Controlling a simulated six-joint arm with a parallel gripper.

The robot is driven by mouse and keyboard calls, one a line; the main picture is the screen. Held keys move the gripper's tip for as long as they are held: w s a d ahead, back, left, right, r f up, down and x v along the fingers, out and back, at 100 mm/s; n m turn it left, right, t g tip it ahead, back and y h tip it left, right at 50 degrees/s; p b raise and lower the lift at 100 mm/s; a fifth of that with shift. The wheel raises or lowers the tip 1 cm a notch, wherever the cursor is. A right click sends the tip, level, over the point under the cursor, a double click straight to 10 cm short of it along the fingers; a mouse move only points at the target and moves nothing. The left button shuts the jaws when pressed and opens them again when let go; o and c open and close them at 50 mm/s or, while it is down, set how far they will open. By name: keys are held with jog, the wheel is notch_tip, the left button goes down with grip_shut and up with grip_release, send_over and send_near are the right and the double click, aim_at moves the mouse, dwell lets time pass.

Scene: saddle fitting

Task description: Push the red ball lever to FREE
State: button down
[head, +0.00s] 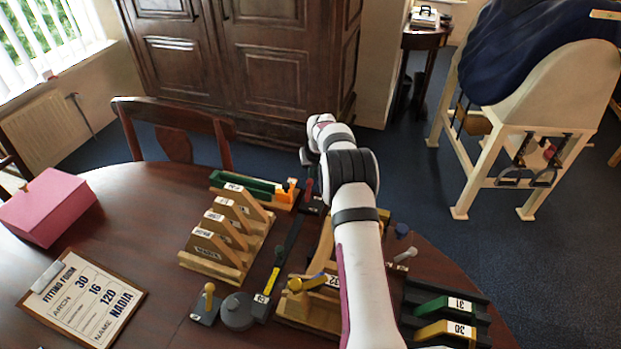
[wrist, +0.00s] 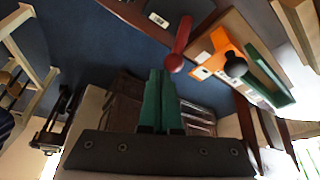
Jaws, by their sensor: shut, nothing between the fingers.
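The red ball lever (wrist: 175,63) shows in the wrist view as a red stem with a round ball at its end. In the head view a small red part of it (head: 309,187) shows just left of my arm. My gripper (wrist: 161,73) has green fingers that are shut with nothing between them. Their tips are close to the ball, just left of it in the wrist view; I cannot tell if they touch. In the head view my arm hides the fingers. A white label (wrist: 158,19) lies near the lever, too small to read.
An orange clamp with a black knob (wrist: 235,66) and a green bar (wrist: 268,75) sit close beside the lever in the wrist view. In the head view, a wooden rack of arch templates (head: 228,232) stands left of my arm. A clipboard (head: 84,297) and pink box (head: 47,207) are further left.

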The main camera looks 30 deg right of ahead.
aim_at(309, 185)
jog(key=shift+f, duration=0.25)
dwell(0.3)
jog(key=shift+s+a, duration=0.4)
jog(key=shift+a, duration=0.05)
jog(key=shift+s+a+f, duration=0.25)
jog(key=shift+s+a, duration=0.5)
jog(key=shift+s, duration=0.15)
jog(key=shift+w+d+r, duration=0.2)
jog(key=shift+w+d, duration=0.3)
jog(key=shift+w, duration=0.05)
jog(key=shift+r, duration=3.55)
